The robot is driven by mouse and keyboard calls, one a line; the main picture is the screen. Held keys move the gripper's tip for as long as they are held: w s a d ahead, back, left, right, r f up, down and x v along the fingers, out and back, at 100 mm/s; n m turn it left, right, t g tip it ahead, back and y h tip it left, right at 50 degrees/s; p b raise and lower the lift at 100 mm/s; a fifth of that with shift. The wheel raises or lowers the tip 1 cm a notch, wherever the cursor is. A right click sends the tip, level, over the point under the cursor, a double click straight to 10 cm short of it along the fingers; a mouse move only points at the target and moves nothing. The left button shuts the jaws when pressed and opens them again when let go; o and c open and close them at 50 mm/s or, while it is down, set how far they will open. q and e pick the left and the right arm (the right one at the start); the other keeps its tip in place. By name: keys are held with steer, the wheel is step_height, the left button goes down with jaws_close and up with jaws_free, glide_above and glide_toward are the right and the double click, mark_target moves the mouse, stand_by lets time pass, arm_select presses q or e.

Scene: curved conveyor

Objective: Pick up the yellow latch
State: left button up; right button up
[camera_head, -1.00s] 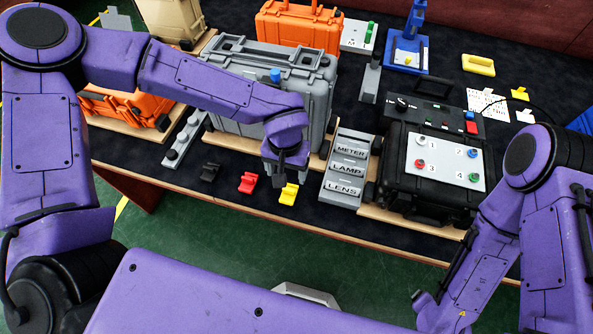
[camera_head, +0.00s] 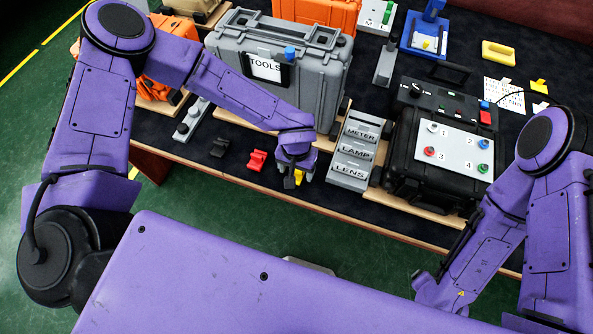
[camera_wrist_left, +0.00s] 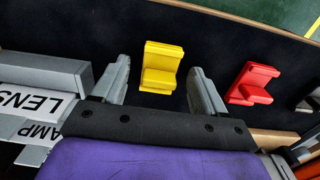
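The yellow latch (camera_wrist_left: 161,67) lies on the dark table top. In the left wrist view it sits between the two spread fingers of my left gripper (camera_wrist_left: 158,88), with a gap on each side. In the head view my left gripper (camera_head: 293,179) is over the latch, and only a small yellow part (camera_head: 299,174) shows beside the fingers. My left gripper is open and empty. My right arm is at the right of the head view, but I cannot make out its fingertips.
A red latch (camera_head: 257,160) and a black latch (camera_head: 219,147) lie left of the gripper. The grey METER, LAMP, LENS rack (camera_head: 352,152) stands close on its right. A grey TOOLS case (camera_head: 318,75) stands behind. The table's front edge is near.

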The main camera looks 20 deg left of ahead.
arm_select(q)
steer(key=shift+w, duration=0.1)
steer(key=c, duration=1.1)
steer(key=shift+r, duration=0.1)
steer(key=shift+r, duration=0.3)
steer(key=s+d+r+p, duration=0.1)
steer(key=s+d+r, duration=0.2)
steer(key=r, duration=0.2)
steer(key=s+d+r+p, duration=0.1)
steer(key=s+d+r, duration=0.2)
steer(key=d+r, duration=0.1)
steer(key=s+d+r+p, duration=0.1)
steer(key=s+d+r, duration=0.1)
steer(key=d+r, duration=0.2)
steer(key=shift+s+r, duration=0.2)
steer(key=shift+r, duration=0.5)
steer(key=shift+s+r, duration=0.2)
steer(key=shift+r, duration=0.45)
steer(key=shift+w, duration=0.1)
